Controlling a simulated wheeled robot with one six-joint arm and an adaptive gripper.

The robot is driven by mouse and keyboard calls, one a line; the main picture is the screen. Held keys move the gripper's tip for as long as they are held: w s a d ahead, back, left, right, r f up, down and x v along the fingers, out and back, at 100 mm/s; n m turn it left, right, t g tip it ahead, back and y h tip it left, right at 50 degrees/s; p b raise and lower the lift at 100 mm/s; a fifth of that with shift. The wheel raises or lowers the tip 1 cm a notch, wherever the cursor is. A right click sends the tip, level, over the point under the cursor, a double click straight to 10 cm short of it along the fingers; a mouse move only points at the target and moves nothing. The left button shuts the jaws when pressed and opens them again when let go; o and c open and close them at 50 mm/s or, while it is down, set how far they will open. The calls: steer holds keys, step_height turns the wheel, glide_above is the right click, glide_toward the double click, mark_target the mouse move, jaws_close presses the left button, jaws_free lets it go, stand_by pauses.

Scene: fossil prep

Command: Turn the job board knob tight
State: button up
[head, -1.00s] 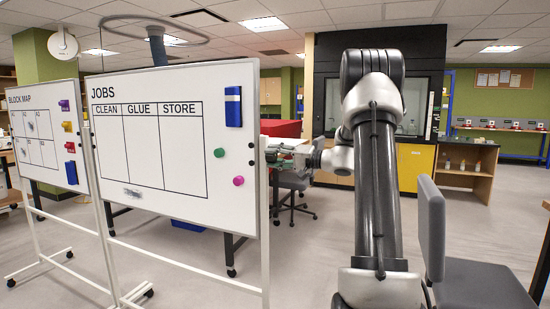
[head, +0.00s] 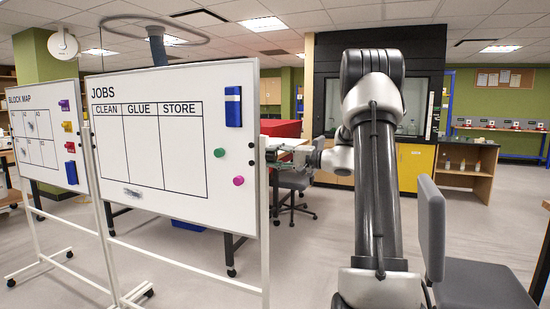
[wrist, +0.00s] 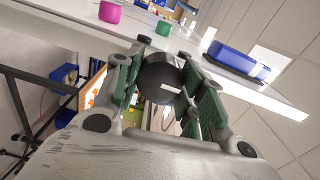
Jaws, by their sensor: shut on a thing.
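The white JOBS board (head: 150,205) stands on a white frame at the left of the head view. The black knob (wrist: 160,72) is at its right edge and carries a small white mark. In the wrist view my gripper (wrist: 162,82) has its green-padded fingers on both sides of the knob, shut on it. In the head view my gripper (head: 282,152) reaches the board's right edge from the right, small and partly hidden by the board.
A blue eraser (head: 233,106), a green magnet (head: 219,153) and a magenta magnet (head: 238,181) sit on the board. The BLOCK MAP board (head: 50,175) stands to its left. A grey chair (head: 470,285) is at the right. Open floor lies in front of the boards.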

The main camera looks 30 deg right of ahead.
steer(key=o, duration=1)
steer(key=shift+d, duration=0.1)
steer(key=v, duration=1.2)
